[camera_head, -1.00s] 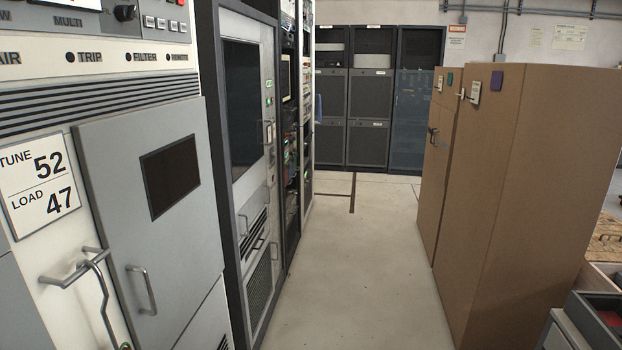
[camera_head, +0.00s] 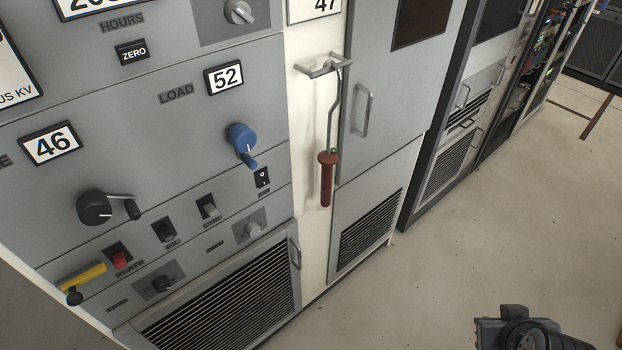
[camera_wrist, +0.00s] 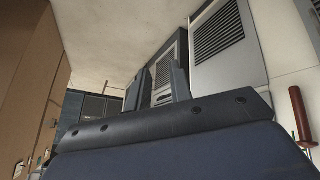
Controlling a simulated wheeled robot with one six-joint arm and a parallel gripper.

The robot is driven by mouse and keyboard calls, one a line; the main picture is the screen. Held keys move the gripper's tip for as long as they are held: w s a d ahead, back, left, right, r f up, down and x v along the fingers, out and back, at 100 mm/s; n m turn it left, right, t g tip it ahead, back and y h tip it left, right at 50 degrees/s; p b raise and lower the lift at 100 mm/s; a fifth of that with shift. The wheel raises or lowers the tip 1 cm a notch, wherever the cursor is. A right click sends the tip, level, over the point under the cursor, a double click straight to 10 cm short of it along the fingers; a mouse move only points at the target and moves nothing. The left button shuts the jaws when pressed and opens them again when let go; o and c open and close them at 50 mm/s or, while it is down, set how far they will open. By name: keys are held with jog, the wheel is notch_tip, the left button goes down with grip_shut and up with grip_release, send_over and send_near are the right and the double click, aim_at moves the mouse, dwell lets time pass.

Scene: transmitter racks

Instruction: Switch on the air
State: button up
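In the head view, a row of small switches runs along the lower part of the grey transmitter panel (camera_head: 40,205). The rightmost switch (camera_head: 262,177) is small and black with a white mark; its label below is short and blurred, perhaps AIR. To its left are a grey-tipped switch (camera_head: 208,207), another pale-tipped switch (camera_head: 163,230) and a red switch (camera_head: 120,258). Their positions are hard to read. In the wrist view, my gripper (camera_wrist: 160,82) has two dark fingers standing apart with nothing between them. It is well away from the panel switches, which that view does not show.
A blue crank knob (camera_head: 242,142) and a black crank knob (camera_head: 95,207) stick out above the switches. A red-handled rod (camera_head: 327,180) hangs from a bracket right of the panel. The floor (camera_head: 450,250) in front is clear. Brown cabinets (camera_wrist: 22,70) show in the wrist view.

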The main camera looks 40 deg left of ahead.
jog(key=w+a+n+y, duration=0.1)
jog(key=a+n, duration=0.1)
jog(key=a, duration=0.1)
jog(key=w+a+r+n+t+y, duration=0.1)
jog(key=a+n, duration=0.2)
jog(key=a, duration=0.1)
jog(key=w+a+r+n+t+y, duration=0.1)
jog(key=w+a+n, duration=0.1)
jog(key=a+n, duration=0.1)
jog(key=shift+w+a+b, duration=0.1)
jog(key=shift+a+b, duration=0.1)
jog(key=shift+b, duration=0.1)
grip_shut()
jog(key=s+a+r+n+g+y, duration=0.1)
jog(key=s+a+n+g+y, duration=0.1)
jog(key=s+a+n+y, duration=0.2)
jog(key=s+a+r+n+g+y, duration=0.2)
jog(key=s+a+n+y, duration=0.2)
jog(key=a+n, duration=0.4)
jog(key=s+a+r+n+g+y+b, duration=0.1)
jog(key=s+a+n, duration=0.4)
jog(key=a, duration=0.7)
jog(key=r+n+g+y, duration=0.1)
jog(key=y, duration=0.1)
jog(key=shift+a+n+y, duration=0.15)
jog(key=shift+n+y, duration=0.25)
jog(key=shift+w, duration=0.1)
